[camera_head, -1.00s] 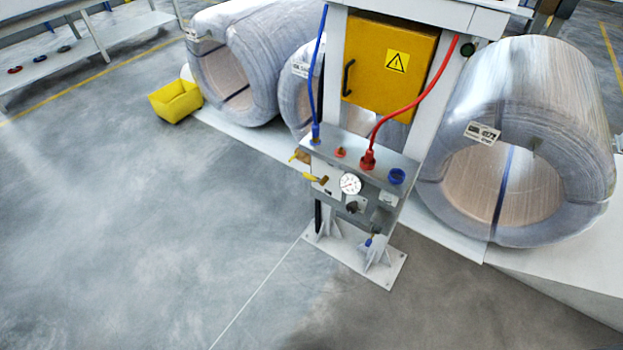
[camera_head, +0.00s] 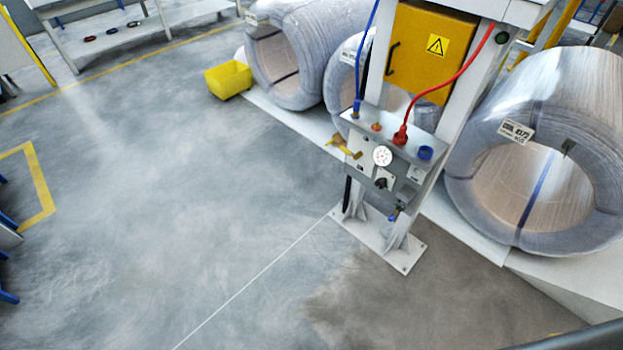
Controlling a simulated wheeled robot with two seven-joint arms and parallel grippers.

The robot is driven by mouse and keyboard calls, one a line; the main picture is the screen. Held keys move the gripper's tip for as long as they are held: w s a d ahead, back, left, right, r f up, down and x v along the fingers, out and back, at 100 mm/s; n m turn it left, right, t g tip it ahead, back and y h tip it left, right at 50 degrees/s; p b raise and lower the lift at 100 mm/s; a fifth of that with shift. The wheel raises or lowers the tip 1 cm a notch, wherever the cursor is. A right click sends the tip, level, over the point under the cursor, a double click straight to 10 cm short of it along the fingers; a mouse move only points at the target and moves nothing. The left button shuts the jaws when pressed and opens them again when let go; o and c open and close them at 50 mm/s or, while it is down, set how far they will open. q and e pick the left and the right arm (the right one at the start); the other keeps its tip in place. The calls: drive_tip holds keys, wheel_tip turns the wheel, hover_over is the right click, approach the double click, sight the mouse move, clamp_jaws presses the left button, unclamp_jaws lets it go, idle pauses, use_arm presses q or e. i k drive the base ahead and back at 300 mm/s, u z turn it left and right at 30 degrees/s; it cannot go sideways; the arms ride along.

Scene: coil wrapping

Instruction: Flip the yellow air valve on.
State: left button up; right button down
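The yellow air valve (camera_head: 342,145) sits on the left side of a grey control panel (camera_head: 400,171) on a white post. Its yellow handle shows small, and I cannot tell whether it is on or off. A round white gauge (camera_head: 382,156) and a black knob (camera_head: 380,184) are on the panel's front. A blue hose (camera_head: 367,55) and a red hose (camera_head: 459,80) plug into its top. Neither of my grippers is in view.
Large wrapped coils (camera_head: 540,150) flank the post on white platforms. A yellow cabinet (camera_head: 420,55) is above the panel, and a yellow bin (camera_head: 229,81) stands at the back left. The floor in front is clear. A dark edge crosses the bottom right corner.

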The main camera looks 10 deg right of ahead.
sight(358, 154)
drive_tip(key=u, duration=0.35)
drive_tip(key=k, duration=0.8)
drive_tip(key=z, duration=0.1)
drive_tip(key=i, duration=0.5)
drive_tip(key=z, duration=0.75)
drive_tip(key=i, duration=0.9)
drive_tip(key=u, duration=0.7)
drive_tip(key=i, duration=0.6)
drive_tip(key=u, duration=0.55)
